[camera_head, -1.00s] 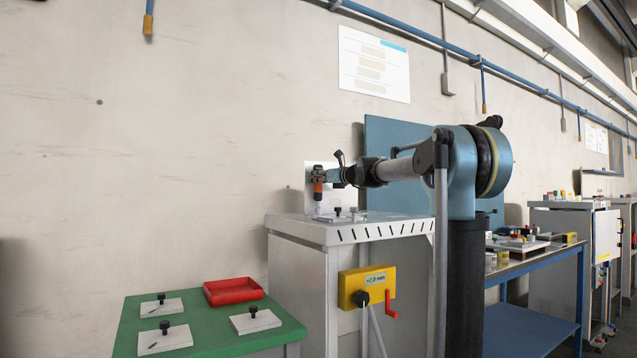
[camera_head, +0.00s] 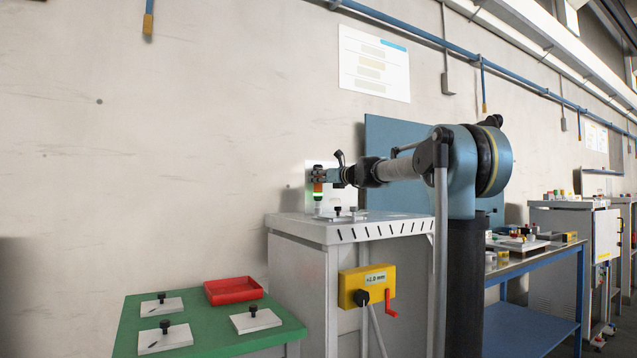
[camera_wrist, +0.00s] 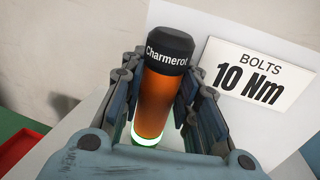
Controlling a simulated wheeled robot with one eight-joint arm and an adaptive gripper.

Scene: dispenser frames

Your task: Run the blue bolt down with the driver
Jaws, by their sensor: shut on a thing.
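The driver (camera_head: 318,188) has an orange body, a black cap lettered "Charmerot" and a ring glowing green near its lower end. It stands roughly upright over the top of the grey cabinet (camera_head: 290,226). My gripper (camera_head: 318,175) is shut on the driver. In the wrist view the fingers of my gripper (camera_wrist: 160,105) flank the orange body of the driver (camera_wrist: 160,95) on both sides, with the green glow below. I cannot make out the blue bolt; the driver's tip and what lies under it are too small or hidden.
Dark-headed bolts (camera_head: 338,210) stand right of the driver on the cabinet. A sign reading "BOLTS 10 Nm" (camera_wrist: 250,75) is close behind the driver. A yellow box with a small display (camera_head: 362,286) is on the cabinet front. A green table (camera_head: 215,335) holds a red tray (camera_head: 233,291).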

